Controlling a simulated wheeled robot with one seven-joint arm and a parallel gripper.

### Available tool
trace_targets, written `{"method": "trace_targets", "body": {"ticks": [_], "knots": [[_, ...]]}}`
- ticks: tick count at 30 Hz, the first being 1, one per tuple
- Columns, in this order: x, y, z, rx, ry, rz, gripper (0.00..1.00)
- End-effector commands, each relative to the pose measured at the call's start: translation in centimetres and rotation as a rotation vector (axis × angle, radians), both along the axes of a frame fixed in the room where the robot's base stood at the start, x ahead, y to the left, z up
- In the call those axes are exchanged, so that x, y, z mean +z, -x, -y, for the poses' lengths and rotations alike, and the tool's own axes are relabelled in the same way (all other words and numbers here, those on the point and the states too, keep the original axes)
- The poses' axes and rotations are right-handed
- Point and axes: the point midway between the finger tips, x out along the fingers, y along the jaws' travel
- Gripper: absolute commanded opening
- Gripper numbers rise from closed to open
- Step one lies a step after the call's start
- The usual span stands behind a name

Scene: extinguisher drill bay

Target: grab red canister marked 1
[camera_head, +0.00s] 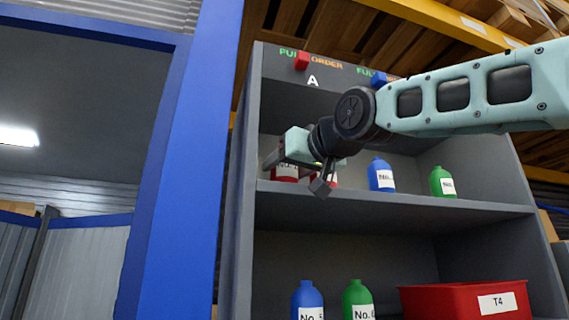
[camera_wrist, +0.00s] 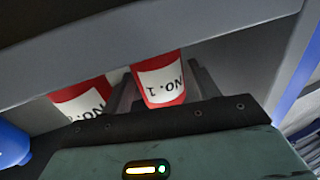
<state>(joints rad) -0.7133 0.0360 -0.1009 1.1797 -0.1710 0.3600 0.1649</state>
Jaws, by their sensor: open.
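The red canister marked 1 (camera_wrist: 160,72) shows upside down in the wrist view, with a white label. It stands between the two dark fingers of my gripper (camera_wrist: 166,90), which is open; I cannot tell whether either finger touches it. In the head view, the same canister (camera_head: 285,178) is at the left of the upper shelf, partly covered by my gripper (camera_head: 300,174). A second red canister (camera_wrist: 78,97) stands beside it. Its label number is partly hidden.
A blue bottle (camera_head: 381,174) and a green bottle (camera_head: 441,182) stand farther right on the same grey shelf (camera_head: 400,203). Below are another blue bottle (camera_head: 307,301), a green bottle (camera_head: 356,299) and a red bin marked T4 (camera_head: 465,302). A blue post (camera_head: 180,180) rises at left.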

Motion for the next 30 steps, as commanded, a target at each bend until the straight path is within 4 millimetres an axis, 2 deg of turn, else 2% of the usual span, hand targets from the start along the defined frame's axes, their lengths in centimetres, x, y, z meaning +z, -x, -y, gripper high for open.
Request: {"method": "trace_targets", "body": {"ticks": [1, 7, 16, 18, 21, 30], "knots": [[0.6, -0.7, -0.4, 0.0, 0.003, -0.003, 0.6], [0.4, -2.7, -1.5, -0.001, 0.002, -0.001, 0.6], [0.2, -2.9, -1.7, 0.0, 0.001, 0.001, 0.6], [0.2, -2.9, -1.7, 0.0, 0.001, 0.001, 0.41], [0.2, -2.9, -1.7, 0.0, 0.001, 0.001, 0.17], [0.4, -2.9, -1.7, 0.0, -0.001, 0.003, 0.17]]}}
